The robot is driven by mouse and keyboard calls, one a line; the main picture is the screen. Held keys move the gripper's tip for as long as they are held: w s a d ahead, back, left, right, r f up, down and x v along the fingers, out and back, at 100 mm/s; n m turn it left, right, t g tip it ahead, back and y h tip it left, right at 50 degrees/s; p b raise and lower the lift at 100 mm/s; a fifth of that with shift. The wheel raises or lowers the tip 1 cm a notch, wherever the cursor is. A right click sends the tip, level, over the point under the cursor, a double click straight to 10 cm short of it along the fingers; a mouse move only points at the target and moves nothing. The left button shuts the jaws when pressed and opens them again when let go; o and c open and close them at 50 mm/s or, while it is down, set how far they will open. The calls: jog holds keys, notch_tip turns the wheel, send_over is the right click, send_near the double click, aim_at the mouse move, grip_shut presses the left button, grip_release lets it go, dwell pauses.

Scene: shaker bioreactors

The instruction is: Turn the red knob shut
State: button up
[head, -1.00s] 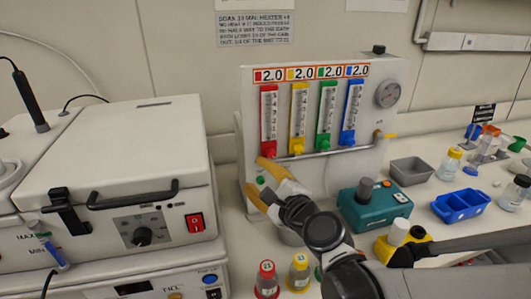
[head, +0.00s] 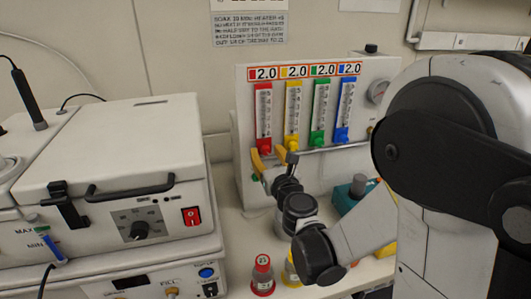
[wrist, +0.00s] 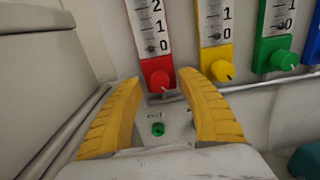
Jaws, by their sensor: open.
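The red knob (wrist: 160,80) sits at the foot of the red flowmeter, below its 0 mark. It also shows in the head view (head: 264,145), at the left end of a row of flowmeters. My gripper (wrist: 160,85) is open, with its yellow fingers apart and empty. In the wrist view the fingertips lie to the left and right of the red knob, slightly below its level. I cannot tell how much depth separates them from the knob. In the head view my gripper (head: 268,160) is just below the knob, partly hidden by my arm.
The yellow knob (wrist: 222,71) is close to the right fingertip; the green knob (wrist: 284,60) is farther right. A green button (wrist: 157,129) is on the panel below. A white lidded machine (head: 125,160) stands left.

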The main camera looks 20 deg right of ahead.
jog(key=shift+w, duration=0.45)
jog(key=shift+c, duration=0.4)
grip_shut()
jog(key=n+b, duration=0.1)
jog(key=n, duration=0.3)
jog(key=shift+n+b, duration=0.45)
jog(key=shift+n, duration=1.95)
